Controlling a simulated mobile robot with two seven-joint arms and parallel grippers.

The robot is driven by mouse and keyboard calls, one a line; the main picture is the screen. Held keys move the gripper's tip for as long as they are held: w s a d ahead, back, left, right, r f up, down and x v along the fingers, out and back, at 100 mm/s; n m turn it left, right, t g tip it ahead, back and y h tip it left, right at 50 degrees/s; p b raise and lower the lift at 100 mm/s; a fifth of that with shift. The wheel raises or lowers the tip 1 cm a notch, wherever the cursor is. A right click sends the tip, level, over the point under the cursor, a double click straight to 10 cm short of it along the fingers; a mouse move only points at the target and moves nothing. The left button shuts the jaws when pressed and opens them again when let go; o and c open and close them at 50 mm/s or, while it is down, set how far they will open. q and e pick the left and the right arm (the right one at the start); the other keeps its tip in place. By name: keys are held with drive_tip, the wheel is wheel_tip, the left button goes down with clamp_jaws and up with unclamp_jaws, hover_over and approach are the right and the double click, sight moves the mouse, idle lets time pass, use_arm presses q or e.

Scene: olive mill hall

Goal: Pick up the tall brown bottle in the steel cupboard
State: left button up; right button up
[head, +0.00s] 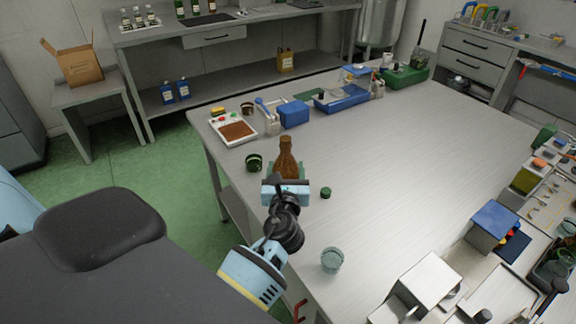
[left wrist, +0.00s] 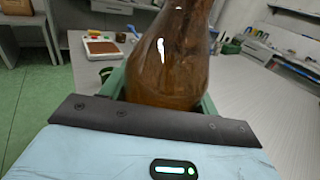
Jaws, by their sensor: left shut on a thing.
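A brown glass bottle (head: 286,154) with a narrow neck is upright at the left part of the long steel table (head: 400,150). My left gripper (head: 286,172) is shut on its lower body. In the left wrist view the bottle (left wrist: 170,60) fills the space between the green fingers, and its top is cut off. I cannot tell whether its base touches the table. No steel cupboard shows around the bottle. My right gripper is not in view.
A dark green jar (head: 254,163) stands left of the bottle, and a small green cap (head: 326,193) lies right of it. A clear glass (head: 332,259) stands nearer. Blue boxes (head: 294,113) and a white tray (head: 234,125) stand behind. The table's middle is clear.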

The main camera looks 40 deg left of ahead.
use_arm(q)
drive_tip(key=s+d+r, duration=0.1)
drive_tip(key=s+d, duration=0.2)
drive_tip(key=s, duration=0.9)
drive_tip(key=shift+d+r, duration=0.15)
drive_tip(key=shift+r, duration=0.05)
drive_tip(key=shift+s, duration=0.2)
idle(0.8)
drive_tip(key=shift+d+r, duration=0.1)
drive_tip(key=shift+r, duration=0.05)
